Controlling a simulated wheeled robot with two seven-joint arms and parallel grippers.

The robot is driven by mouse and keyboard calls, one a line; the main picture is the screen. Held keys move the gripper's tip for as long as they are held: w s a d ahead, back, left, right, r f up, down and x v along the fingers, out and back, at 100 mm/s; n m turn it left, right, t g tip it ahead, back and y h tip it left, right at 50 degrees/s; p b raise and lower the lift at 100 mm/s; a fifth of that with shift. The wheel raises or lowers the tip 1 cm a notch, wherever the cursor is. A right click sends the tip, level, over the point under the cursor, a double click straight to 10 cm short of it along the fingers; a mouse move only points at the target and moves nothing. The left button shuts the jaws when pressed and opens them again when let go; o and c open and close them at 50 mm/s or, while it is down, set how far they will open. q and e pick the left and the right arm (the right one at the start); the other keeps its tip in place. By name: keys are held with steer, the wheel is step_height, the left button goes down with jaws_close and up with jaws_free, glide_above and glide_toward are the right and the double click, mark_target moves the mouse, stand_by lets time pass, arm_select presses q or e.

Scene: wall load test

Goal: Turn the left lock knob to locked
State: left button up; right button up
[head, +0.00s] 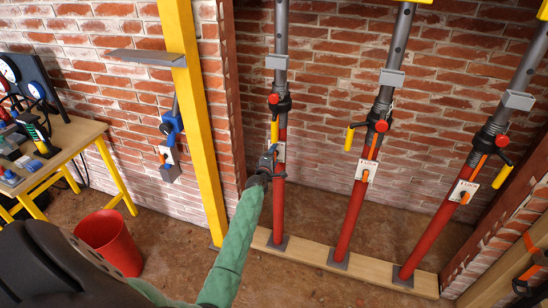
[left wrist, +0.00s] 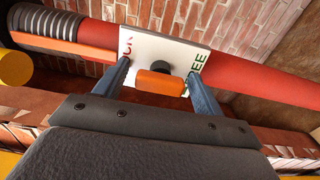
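The left red prop (head: 279,205) stands upright on a wooden sill. Its white lock plate (head: 281,152) is partly hidden by my left gripper (head: 270,160) in the head view. In the left wrist view the plate (left wrist: 150,48) shows red lettering on the left and green lettering, ending in EE, on the right. The orange lock knob (left wrist: 160,84) lies crosswise in front of its dark hub. My left gripper (left wrist: 158,72) is open, with one finger on each side of the knob and a visible gap to both. My right gripper is not in view.
Two more red props stand to the right, with lock plates (head: 367,170) (head: 464,191) and orange knobs. A yellow post (head: 195,120) stands left of the props. A red bucket (head: 110,243) and a workbench (head: 75,135) are farther left. A yellow handle (head: 275,132) hangs just above my gripper.

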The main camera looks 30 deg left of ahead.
arm_select(q)
steer(key=shift+s+d+f, duration=0.1)
steer(key=shift+s, duration=0.15)
steer(key=b+v, duration=0.1)
steer(key=v, duration=0.6)
steer(key=shift+s, duration=0.15)
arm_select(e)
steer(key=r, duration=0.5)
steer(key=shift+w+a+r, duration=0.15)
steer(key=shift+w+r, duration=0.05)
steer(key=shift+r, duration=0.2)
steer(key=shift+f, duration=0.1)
